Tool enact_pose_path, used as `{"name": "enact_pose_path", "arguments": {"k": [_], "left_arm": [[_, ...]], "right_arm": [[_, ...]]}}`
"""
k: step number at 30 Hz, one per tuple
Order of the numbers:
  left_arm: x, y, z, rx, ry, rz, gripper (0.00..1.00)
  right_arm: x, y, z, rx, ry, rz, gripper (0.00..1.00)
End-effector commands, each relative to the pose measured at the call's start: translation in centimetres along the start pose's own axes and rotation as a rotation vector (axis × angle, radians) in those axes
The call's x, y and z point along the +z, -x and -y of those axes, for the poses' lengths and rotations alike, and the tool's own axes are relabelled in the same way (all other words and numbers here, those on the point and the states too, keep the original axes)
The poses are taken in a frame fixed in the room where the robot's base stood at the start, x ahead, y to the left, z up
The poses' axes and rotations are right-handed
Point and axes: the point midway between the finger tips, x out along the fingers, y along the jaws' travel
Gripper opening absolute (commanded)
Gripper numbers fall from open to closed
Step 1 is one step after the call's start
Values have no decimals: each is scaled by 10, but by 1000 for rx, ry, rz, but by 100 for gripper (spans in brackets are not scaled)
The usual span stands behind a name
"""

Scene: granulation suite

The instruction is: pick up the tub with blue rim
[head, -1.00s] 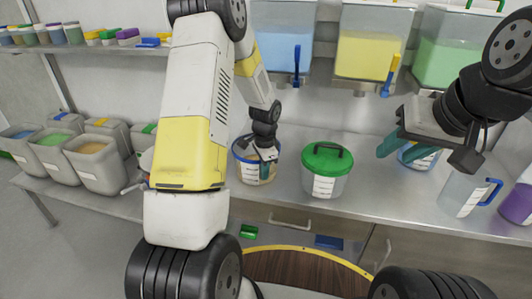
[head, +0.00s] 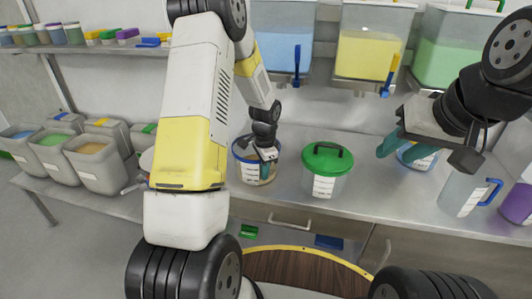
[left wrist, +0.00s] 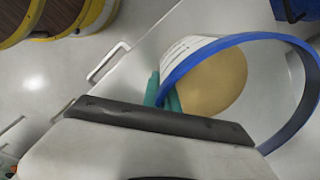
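The tub with blue rim (head: 246,173) stands on the steel counter, open at the top, with tan contents visible in the left wrist view (left wrist: 215,82). My left gripper (head: 265,168) reaches down at its near side. In the left wrist view its teal fingers (left wrist: 163,94) sit close together, one on each side of the rim and wall, shut on it. The tub still appears to rest on the counter. My right gripper (head: 405,150) is open and empty, in front of another blue-edged container (head: 420,160) that it partly hides.
A tub with a green lid (head: 327,170) stands close to the right. A jug with a blue handle (head: 462,193) and a purple container (head: 517,205) stand farther right. Dispensers with blue (head: 283,50), yellow and green contents hang above. Grey bins (head: 97,165) line the left.

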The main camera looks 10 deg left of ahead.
Motion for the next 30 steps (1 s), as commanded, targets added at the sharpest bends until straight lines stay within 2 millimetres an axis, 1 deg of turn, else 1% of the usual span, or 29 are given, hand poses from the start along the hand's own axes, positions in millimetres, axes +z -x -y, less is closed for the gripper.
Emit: {"name": "enact_pose_path", "arguments": {"k": [8,11,16,20,26,30], "left_arm": [[-1,1,1,-2,0,-2,0],[-1,5,1,-3,0,-2,0],[-1,19,2,-4,1,-3,0],[0,38,4,-5,1,-3,0],[10,43,-40,-2,-4,-1,0],[21,48,-76,0,-5,0,0]], "right_arm": [[0,0,0,0,0,0,37],[0,0,0,0,0,0,37],[0,0,0,0,0,0,37],[0,0,0,0,0,0,37],[0,0,0,0,0,0,37],[0,0,0,0,0,0,37]]}}
